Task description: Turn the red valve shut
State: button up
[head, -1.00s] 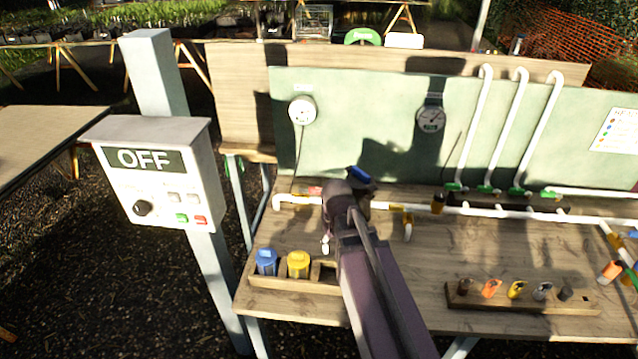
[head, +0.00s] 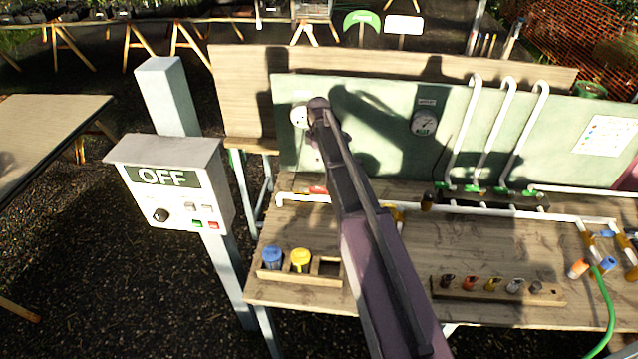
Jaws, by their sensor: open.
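The red valve handle (head: 318,190) shows as a small red piece on the white pipe (head: 289,197) at the back left of the bench. It lies just left of my arm. Its exact angle is too small to tell. My arm rises from the bottom of the view, crosses in front of the pipe and ends high against the green backboard, near the white round fitting. My gripper's fingers do not show; the arm hides that end. No contact with the valve can be seen.
A gauge (head: 424,123) hangs on the green backboard (head: 385,100). A rack (head: 548,298) of several fittings and a green hose (head: 607,310) lie right. The control box (head: 170,184) reads OFF.

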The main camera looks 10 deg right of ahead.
aim_at(319, 188)
jog(key=shift+f, duration=0.15)
dwell(0.3)
notch_tip(319, 188, down, 14)
jog(key=b, duration=1.4)
jog(key=shift+r, duration=0.25)
grip_shut()
jog(key=shift+d, duration=0.2)
